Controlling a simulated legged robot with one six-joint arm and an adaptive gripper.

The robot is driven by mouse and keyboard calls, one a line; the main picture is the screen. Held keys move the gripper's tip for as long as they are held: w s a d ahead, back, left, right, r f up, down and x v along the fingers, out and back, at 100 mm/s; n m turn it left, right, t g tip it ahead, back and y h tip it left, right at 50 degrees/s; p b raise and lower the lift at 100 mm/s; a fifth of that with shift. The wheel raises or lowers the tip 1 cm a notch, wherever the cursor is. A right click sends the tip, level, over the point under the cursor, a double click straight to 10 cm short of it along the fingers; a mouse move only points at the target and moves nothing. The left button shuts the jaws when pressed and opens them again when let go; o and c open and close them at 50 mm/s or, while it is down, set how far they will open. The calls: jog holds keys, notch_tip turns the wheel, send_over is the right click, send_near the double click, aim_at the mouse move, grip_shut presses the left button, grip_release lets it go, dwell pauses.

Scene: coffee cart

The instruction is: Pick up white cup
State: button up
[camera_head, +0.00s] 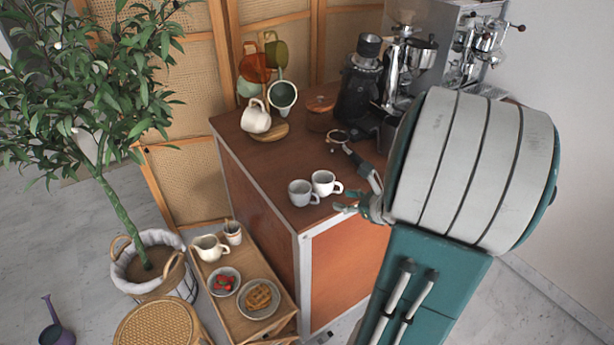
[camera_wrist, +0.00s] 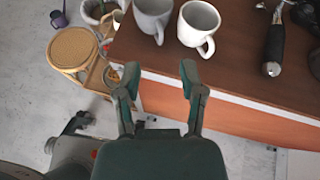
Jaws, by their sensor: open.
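A white cup (camera_head: 324,183) stands upright near the front edge of the brown cart top, its handle to the right. In the wrist view the white cup (camera_wrist: 198,24) is at the top, with its handle toward the lower right. A greyish cup (camera_head: 302,193) stands close to its left; it also shows in the wrist view (camera_wrist: 153,16). My gripper (camera_head: 352,202) is in front of and to the right of the white cup, near the cart's front edge. In the wrist view my gripper (camera_wrist: 160,78) is open and empty, its fingertips apart from both cups.
A portafilter (camera_head: 340,138) lies behind the cups on the cart top (camera_head: 262,165). A grinder (camera_head: 362,80) stands farther back. A mug tree with a hanging white mug (camera_head: 256,118) is at the back left. A low wooden tray table (camera_head: 268,325) with food stands at lower left.

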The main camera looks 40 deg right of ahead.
aim_at(343, 201)
jog(key=s+d+f+m+h, duration=0.2)
jog(key=s+d+m+h, duration=0.15)
jog(key=d, duration=0.25)
jog(key=shift+m+t+y, duration=0.3)
jog(key=shift+m+y, duration=0.05)
jog(key=shift+m, duration=0.1)
jog(key=x, duration=1.1)
jog(key=shift+a, duration=0.15)
grip_shut()
